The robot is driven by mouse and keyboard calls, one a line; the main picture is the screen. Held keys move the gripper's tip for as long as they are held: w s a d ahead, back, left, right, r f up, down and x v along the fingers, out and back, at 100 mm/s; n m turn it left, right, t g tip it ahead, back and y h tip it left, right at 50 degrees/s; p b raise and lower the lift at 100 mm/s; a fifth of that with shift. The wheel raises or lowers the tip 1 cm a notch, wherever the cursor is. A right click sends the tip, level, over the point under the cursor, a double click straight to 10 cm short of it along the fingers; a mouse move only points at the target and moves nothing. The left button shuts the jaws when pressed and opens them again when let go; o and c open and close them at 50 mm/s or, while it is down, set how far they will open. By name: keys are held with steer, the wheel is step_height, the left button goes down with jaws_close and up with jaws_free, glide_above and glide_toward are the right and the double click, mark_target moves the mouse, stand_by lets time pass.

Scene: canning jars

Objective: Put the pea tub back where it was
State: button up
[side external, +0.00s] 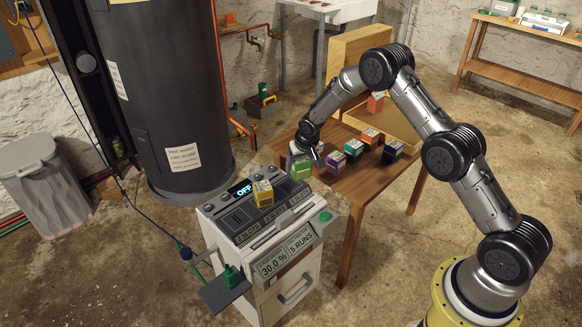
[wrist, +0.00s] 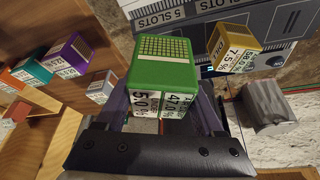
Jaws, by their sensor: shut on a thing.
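A green-topped tub (side external: 301,170), with white labels reading "47.0" and "5.0%" in the wrist view (wrist: 162,66), is the only green tub among those I see. I cannot read the word pea on it. My gripper (side external: 305,153) is shut on this tub, with a finger on each side of it in the wrist view (wrist: 165,110). In the side view the tub is at the near-left end of the wooden table (side external: 350,188), close to the machine. I cannot tell whether it touches the tabletop.
A yellow tub (side external: 262,193) sits on the slotted machine (side external: 285,222). The table's near right is bare.

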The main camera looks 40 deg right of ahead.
steer(key=s+a+r, duration=0.1)
steer(key=s+r, duration=0.2)
steer(key=s, duration=0.4)
steer(key=s+d+m+g+h, duration=0.1)
steer(key=s+d+m, duration=0.3)
steer(key=s+d, duration=1)
glide_toward(357, 180)
steer(key=shift+w+d+f+m, duration=0.3)
steer(key=shift+w+d+f, duration=0.1)
steer(key=shift+d+f, duration=0.1)
steer(key=shift+w+d+f, duration=0.2)
steer(key=shift+w+f, duration=0.15)
steer(key=shift+f, duration=0.2)
steer(key=shift+w+f, duration=0.1)
steer(key=shift+f, duration=1.45)
steer(key=shift+f, duration=0.15)
steer(key=o, duration=1.4)
